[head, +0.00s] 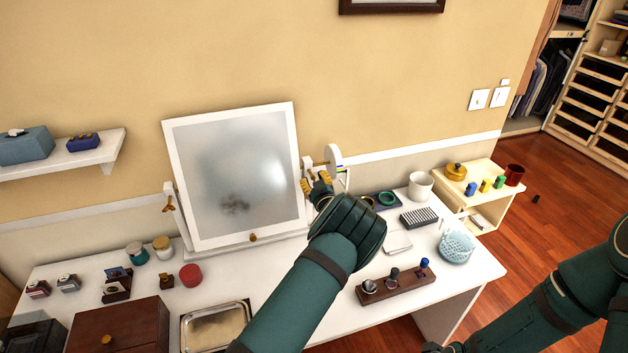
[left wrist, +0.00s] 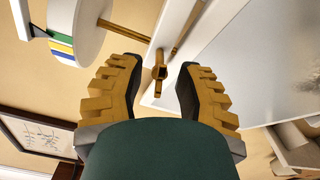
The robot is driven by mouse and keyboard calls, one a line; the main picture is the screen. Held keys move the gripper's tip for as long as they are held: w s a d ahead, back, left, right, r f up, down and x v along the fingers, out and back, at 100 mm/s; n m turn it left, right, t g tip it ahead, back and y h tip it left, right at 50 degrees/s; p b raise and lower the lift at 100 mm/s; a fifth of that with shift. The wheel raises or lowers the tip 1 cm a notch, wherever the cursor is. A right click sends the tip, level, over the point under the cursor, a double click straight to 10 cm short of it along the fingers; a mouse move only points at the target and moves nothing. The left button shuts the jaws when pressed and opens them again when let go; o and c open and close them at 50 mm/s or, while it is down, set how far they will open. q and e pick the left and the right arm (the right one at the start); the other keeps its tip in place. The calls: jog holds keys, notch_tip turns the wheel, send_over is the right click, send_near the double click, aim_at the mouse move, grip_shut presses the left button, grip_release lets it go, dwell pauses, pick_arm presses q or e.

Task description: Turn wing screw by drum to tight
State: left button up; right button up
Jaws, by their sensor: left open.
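A brass wing screw (head: 308,167) sits on the right side post of the white tilting mirror (head: 235,175). The white drum (head: 333,156) is just right of it. In the left wrist view the drum (left wrist: 88,28) shows green, yellow and blue bands, and a brass rod runs from it towards the post. My left gripper (head: 318,184) is open at the screw. In the left wrist view the wing screw (left wrist: 159,72) appears between the open fingers of my left gripper (left wrist: 160,74), with gaps on both sides. My right arm shows at lower right; its fingers are out of frame.
Another brass wing screw (head: 168,196) is on the mirror's left post. A white mug (head: 420,185), a blue basket (head: 457,247) and a brown holder (head: 397,286) stand on the right of the white table. A metal tray (head: 215,326) and brown box (head: 118,327) are at front left.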

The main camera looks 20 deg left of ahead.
pick_arm(q)
jog(key=shift+w+a, duration=0.1)
jog(key=shift+w, duration=0.1)
grip_shut()
